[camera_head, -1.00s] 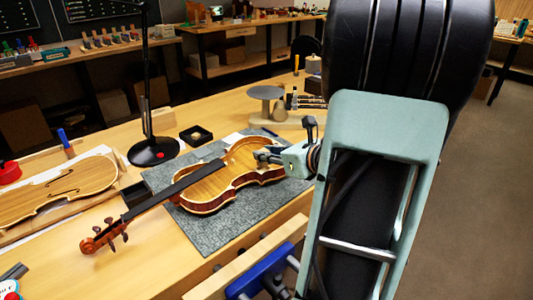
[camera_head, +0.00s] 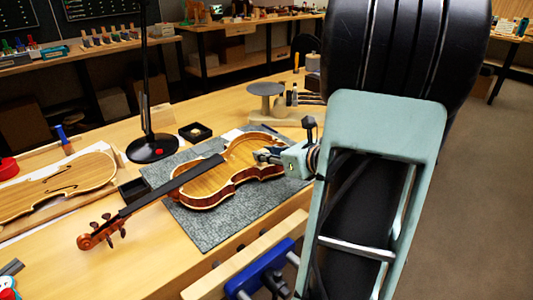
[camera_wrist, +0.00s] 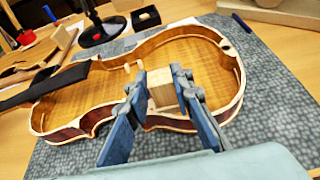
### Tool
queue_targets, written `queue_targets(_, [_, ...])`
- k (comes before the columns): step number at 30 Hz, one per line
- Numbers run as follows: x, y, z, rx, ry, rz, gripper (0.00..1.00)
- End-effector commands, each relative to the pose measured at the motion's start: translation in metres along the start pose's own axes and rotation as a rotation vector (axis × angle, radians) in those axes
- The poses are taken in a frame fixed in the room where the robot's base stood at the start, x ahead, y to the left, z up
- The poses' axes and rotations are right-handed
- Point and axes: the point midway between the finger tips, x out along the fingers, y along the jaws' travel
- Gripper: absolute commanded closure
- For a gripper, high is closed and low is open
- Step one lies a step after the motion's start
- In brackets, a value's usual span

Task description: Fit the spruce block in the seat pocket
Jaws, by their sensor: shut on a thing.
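A violin body without its top (camera_head: 235,182) lies on a grey mat, its neck pointing to the lower left in the head view. In the wrist view the open body (camera_wrist: 80,92) shows its bare inside and light rim linings. My gripper (camera_wrist: 156,85) is shut on a small pale wood block, the spruce block (camera_wrist: 162,88), held between its two blue-grey fingers over the near side of the body. In the head view my gripper (camera_head: 268,156) is at the body's right end. I cannot tell whether the block touches the violin. The seat pocket is not clearly visible.
The grey mat (camera_head: 215,231) lies under the violin. A black lamp base (camera_head: 152,149) and a small black tray (camera_head: 195,132) stand behind it. A violin plate (camera_head: 62,186) lies at left. A blue vise (camera_head: 262,268) is at the front bench edge.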

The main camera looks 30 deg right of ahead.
Motion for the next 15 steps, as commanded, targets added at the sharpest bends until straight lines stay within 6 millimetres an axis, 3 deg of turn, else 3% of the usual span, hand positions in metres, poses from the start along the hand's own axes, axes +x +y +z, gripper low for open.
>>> queue_targets(13, [0.0048, 0.0001, -0.0116, 0.0, 0.0, 0.0, 0.92])
queue_targets(14, [0.0045, 0.0001, -0.0106, 0.0, 0.0, 0.0, 0.77])
queue_targets(15, [0.0042, 0.0001, -0.0102, 0.0, 0.0, 0.0, 0.72])
